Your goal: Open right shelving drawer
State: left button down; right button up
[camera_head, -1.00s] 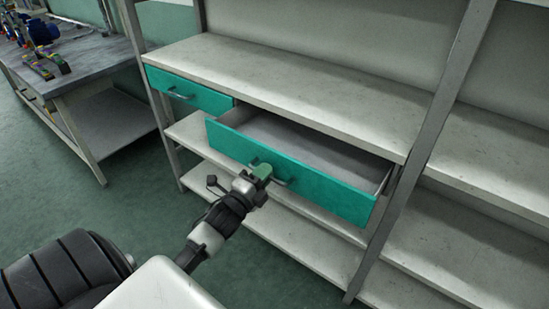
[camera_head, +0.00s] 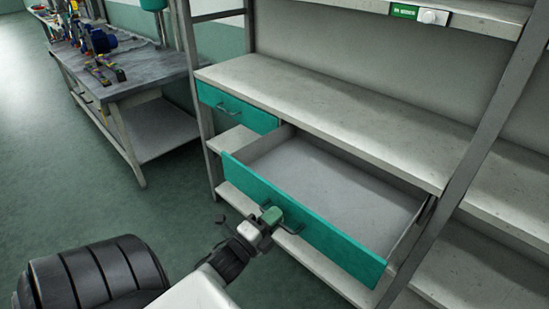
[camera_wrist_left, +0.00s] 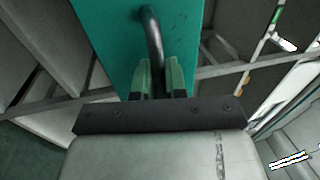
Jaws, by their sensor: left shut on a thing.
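The right shelving drawer (camera_head: 318,242) has a teal front and stands pulled well out of the shelving, its grey inside bare and empty. Its dark handle (camera_head: 291,229) is a curved bar on the front. My left gripper (camera_head: 268,217) is at the left part of this handle. In the left wrist view, the green fingers of the left gripper (camera_wrist_left: 160,80) close around the dark handle (camera_wrist_left: 152,35), with the teal front behind. The left drawer (camera_head: 236,108) is teal and shut. My right gripper is not in view.
The grey shelving (camera_head: 340,108) has shelves above and below the drawer and an upright post to its right. A workbench (camera_head: 140,78) with tools stands at the back left. The green floor (camera_head: 90,185) between is clear.

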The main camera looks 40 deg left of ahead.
pick_arm(q)
jog(key=c, duration=1.2)
grip_release()
jog(key=s, duration=0.3)
jog(key=s+f, duration=0.1)
jog(key=s, duration=0.3)
jog(key=s+f+b, duration=0.1)
jog(key=s, duration=0.2)
jog(key=shift+s, duration=0.3)
